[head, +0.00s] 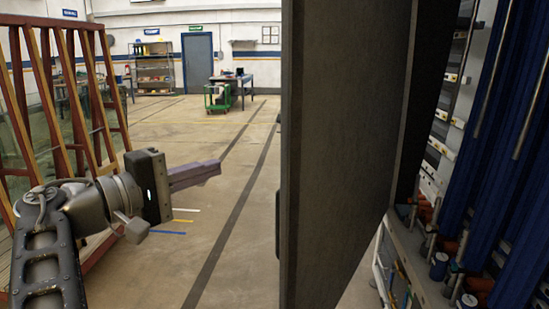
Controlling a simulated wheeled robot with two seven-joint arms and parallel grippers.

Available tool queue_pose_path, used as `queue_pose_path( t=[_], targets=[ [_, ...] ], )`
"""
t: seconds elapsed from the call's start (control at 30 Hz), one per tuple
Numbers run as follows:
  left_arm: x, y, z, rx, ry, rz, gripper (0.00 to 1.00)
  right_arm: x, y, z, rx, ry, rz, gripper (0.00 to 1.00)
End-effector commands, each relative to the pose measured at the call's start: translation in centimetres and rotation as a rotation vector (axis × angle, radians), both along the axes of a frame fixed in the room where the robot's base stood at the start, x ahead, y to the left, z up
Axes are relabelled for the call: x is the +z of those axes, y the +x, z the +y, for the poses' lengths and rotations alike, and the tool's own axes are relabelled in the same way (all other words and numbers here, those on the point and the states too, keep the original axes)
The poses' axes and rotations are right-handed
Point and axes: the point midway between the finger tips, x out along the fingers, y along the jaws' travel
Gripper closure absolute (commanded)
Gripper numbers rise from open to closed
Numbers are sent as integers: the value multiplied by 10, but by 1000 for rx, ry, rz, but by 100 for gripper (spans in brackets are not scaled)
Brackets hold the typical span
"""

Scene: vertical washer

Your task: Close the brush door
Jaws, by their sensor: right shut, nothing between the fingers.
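The brush door (345,150) is a tall dark grey panel that fills the middle right of the head view from top to bottom. It stands open, swung out from the washer, with its near edge toward me. A dark handle-like piece shows low on its left edge.
The washer's interior at the right holds blue vertical brushes (490,150) and fittings. A wooden rack with glass panes (75,100) stands at the left, close behind my arm. The floor (225,200) between rack and door is clear. A green cart (217,97) stands far back.

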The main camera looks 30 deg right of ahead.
Motion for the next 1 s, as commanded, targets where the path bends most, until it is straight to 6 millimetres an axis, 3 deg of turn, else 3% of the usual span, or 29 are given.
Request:
queue_pose_path(
  t=[0.37, 0.83, 1.0],
  targets=[
    [0, 0, 0, -1, 0, 0, 100, 0, 3, -17, -3, 3, 2, 100],
    [9, 0, 0, -1, 0, 1, 100, 1, 21, -103, -2, 4, 2, 100],
    [8, 0, 0, -1, 0, 1, 100, 1, -4, -110, 2, 3, 0, 100]
  ],
)
